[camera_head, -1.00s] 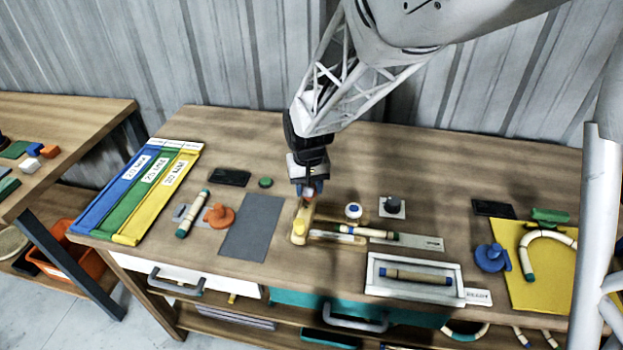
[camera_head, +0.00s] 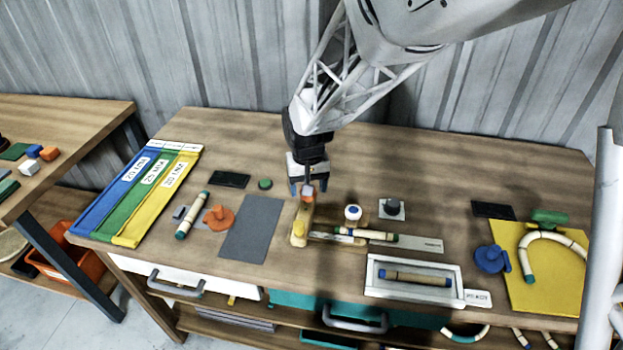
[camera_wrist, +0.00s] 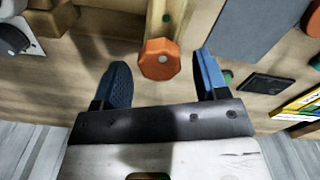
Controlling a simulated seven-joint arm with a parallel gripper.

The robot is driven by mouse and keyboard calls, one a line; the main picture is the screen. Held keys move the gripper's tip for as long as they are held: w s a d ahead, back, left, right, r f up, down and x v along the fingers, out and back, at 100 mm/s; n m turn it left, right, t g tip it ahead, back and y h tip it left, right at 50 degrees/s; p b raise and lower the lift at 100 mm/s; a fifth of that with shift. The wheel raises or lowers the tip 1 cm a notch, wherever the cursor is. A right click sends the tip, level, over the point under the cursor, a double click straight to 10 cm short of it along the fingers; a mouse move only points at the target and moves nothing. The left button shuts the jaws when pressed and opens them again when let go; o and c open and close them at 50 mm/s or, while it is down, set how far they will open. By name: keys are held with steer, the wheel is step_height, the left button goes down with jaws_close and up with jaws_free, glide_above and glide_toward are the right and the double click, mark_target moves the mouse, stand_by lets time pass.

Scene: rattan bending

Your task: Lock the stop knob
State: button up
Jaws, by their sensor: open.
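The stop knob, an orange faceted knob with a pale centre dot (camera_wrist: 160,60), sits at the far end of a wooden jig (camera_head: 301,228). In the head view the knob (camera_head: 308,194) shows just below my gripper (camera_head: 308,187). My gripper is open, with a blue pad on each side of the knob in the wrist view (camera_wrist: 163,76). Gaps show between the knob and both pads, so they appear apart from it. A cream rattan piece with a green end (camera_head: 375,235) lies at the jig's right side.
A grey mat (camera_head: 252,226) lies left of the jig. A framed tray (camera_head: 414,294) holds a rattan piece. The table behind the jig is mostly clear.

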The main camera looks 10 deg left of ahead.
steer(key=shift+r, duration=3.45)
steer(key=shift+d+r, duration=0.15)
steer(key=shift+d, duration=0.15)
steer(key=s+d+r+m+t, duration=0.1)
steer(key=s+d+r, duration=0.35)
steer(key=d, duration=0.35)
steer(key=s+d+r+m, duration=0.1)
steer(key=s+d+r, duration=0.2)
steer(key=s+d, duration=0.45)
steer(key=s+d+r+m+t, duration=0.1)
steer(key=s+d+r, duration=0.25)
steer(key=d, duration=0.55)
steer(key=s+d+m, duration=0.1)
steer(key=s+d, duration=0.5)
steer(key=s, duration=0.3)
steer(key=shift+s+f+m+t, duration=0.15)
steer(key=shift+f+m+t, duration=0.15)
